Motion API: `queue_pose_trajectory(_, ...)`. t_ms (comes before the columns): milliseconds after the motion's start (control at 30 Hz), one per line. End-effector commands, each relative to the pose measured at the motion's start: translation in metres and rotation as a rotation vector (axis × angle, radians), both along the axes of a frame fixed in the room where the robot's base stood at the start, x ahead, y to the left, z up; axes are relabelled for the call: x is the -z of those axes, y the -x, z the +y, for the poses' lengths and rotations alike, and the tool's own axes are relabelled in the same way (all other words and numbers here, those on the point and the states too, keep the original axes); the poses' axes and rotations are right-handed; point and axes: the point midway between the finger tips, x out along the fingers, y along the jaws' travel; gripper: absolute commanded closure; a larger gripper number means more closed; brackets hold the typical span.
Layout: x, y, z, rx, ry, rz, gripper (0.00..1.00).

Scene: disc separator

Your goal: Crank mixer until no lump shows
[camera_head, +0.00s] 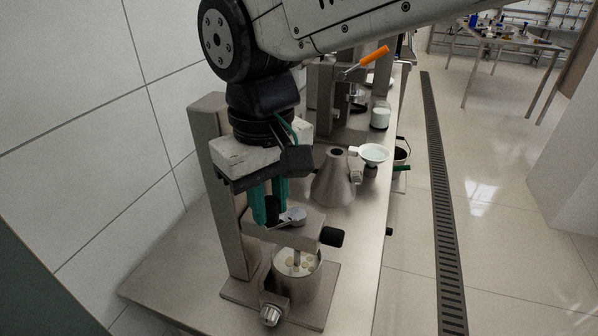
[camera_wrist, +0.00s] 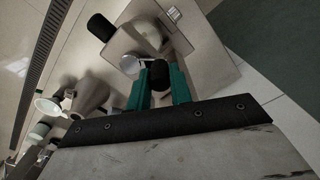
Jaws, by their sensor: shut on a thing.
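The mixer is a grey metal stand (camera_head: 218,190) with a horizontal head (camera_head: 290,232) over a metal pot (camera_head: 292,289). Pale round lumps (camera_head: 297,262) show in the pot around the shaft. On the head is a light metal crank disc (camera_head: 294,215) with an upright black handle (camera_head: 272,210). My gripper (camera_head: 269,207) comes down from above, its green fingers on either side of this handle and shut on it. The wrist view shows the black handle (camera_wrist: 159,70) between the green fingers (camera_wrist: 160,82), beside the crank disc (camera_wrist: 130,65).
A black knob (camera_head: 332,237) sticks out from the mixer head's right end, and a metal knob (camera_head: 270,314) sits at the base. A conical metal vessel (camera_head: 338,180), a white funnel dish (camera_head: 373,153) and an orange-handled tool (camera_head: 374,56) stand behind. A tiled wall is at left.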

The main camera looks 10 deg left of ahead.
Motion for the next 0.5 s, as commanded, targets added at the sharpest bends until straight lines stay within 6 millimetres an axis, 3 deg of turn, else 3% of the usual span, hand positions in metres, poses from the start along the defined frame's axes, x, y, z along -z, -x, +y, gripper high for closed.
queue_pose_trajectory(500, -0.0007, -0.0078, 0.0049, 0.221, -0.002, -0.001, 1.0)
